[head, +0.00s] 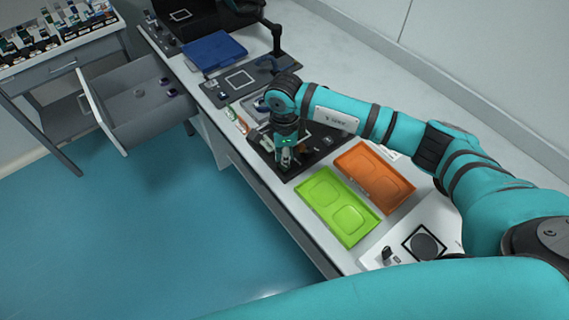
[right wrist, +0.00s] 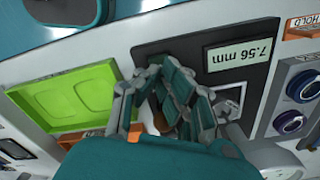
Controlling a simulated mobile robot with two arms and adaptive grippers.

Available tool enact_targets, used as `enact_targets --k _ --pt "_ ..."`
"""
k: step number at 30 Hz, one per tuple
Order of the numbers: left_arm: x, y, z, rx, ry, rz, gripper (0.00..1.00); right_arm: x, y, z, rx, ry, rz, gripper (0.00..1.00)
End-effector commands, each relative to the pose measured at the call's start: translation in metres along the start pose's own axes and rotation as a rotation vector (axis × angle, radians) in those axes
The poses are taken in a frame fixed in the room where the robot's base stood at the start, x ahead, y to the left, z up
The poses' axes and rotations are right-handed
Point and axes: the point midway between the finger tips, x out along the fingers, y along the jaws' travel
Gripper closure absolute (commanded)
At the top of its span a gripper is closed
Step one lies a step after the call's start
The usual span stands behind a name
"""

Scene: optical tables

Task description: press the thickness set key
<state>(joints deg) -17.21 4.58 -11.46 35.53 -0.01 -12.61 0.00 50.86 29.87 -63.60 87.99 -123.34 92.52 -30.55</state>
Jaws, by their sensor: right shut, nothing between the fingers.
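The black instrument panel (right wrist: 188,44) with a lit display (right wrist: 243,55) reading 7.56 mm lies under my right gripper in the right wrist view. A white-outlined square on the panel shows partly beside the fingers. In the head view the panel (head: 312,157) is on the bench, left of the orange tray. My right gripper (head: 286,163) points down at the panel's near edge. Its fingers (right wrist: 160,68) are shut and empty, low over the panel's end nearest the green tray. I cannot tell whether they touch it. The thickness set key cannot be made out; the fingers may hide it. My left gripper is out of view.
A green tray (head: 324,196) and an orange tray (head: 372,168) lie close to the panel. A drawer (head: 140,108) stands open at the left.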

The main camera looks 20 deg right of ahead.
Motion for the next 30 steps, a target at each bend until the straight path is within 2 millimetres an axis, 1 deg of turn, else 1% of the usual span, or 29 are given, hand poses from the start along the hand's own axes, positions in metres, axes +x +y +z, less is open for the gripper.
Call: enact_targets --k 30 --pt "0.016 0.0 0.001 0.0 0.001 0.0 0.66 0.016 0.0 0.0 0.001 0.0 0.0 1.0"
